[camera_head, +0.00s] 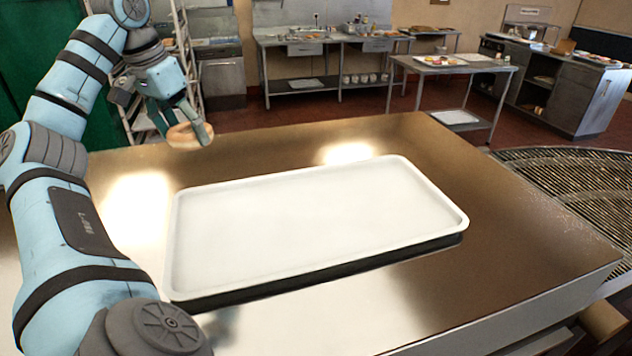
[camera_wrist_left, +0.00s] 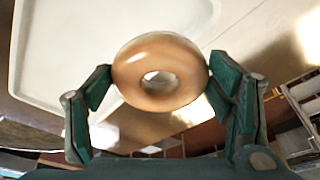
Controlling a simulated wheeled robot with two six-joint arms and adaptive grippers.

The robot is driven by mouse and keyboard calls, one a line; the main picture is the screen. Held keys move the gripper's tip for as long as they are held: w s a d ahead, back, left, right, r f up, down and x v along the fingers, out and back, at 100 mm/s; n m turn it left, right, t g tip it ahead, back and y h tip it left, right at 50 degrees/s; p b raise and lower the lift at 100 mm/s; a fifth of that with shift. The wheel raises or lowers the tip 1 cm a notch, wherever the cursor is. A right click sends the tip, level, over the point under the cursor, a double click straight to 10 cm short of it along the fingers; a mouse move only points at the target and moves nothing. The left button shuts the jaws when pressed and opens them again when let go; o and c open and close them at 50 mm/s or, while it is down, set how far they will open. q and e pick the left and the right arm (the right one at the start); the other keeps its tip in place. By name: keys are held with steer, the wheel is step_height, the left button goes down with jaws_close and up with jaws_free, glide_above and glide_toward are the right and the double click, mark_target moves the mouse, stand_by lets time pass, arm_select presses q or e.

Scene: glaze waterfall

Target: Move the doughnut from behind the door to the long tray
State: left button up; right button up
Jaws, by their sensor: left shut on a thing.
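A golden-brown doughnut (camera_head: 187,135) is held between the fingers of my left gripper (camera_head: 190,128), in the air near the far left of the metal table. In the left wrist view the doughnut (camera_wrist_left: 160,75) sits between the two green finger pads of the gripper (camera_wrist_left: 160,85). The long tray (camera_head: 310,222) is white, shallow and empty, lying on the table. The doughnut is apart from it, beyond its far left corner in the head view. Part of the tray (camera_wrist_left: 60,50) shows in the left wrist view. I see no door that I can be sure of. My right gripper is not in view.
The metal table (camera_head: 400,140) is bare around the tray. A round metal grate (camera_head: 580,185) lies to its right. A rack (camera_head: 185,50) stands behind my left arm. Counters and a side table (camera_head: 450,66) with food stand farther back.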

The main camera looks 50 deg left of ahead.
arm_select(q)
steer(key=n+b, duration=0.1)
steer(key=s+f+n+y+b, duration=0.1)
steer(key=n, duration=0.1)
steer(key=shift+s+d+f, duration=0.15)
steer(key=shift+d+f, duration=0.05)
steer(key=shift+d, duration=0.15)
steer(key=w+n, duration=0.1)
steer(key=w+d+r+n+b, duration=0.1)
steer(key=n, duration=0.1)
steer(key=w+d+n+g+y, duration=0.1)
steer(key=w, duration=0.1)
steer(key=shift+r+n+b, duration=0.2)
steer(key=shift+n+b, duration=0.1)
steer(key=shift+b, duration=0.1)
steer(key=w+d+r+n, duration=0.1)
steer(key=w+d+n, duration=0.1)
steer(key=n, duration=0.1)
steer(key=n+g+b, duration=0.1)
steer(key=b, duration=0.8)
glide_toward(234, 216)
steer(key=x, duration=0.6)
steer(key=shift+d+f, duration=0.15)
steer(key=shift+y, duration=0.3)
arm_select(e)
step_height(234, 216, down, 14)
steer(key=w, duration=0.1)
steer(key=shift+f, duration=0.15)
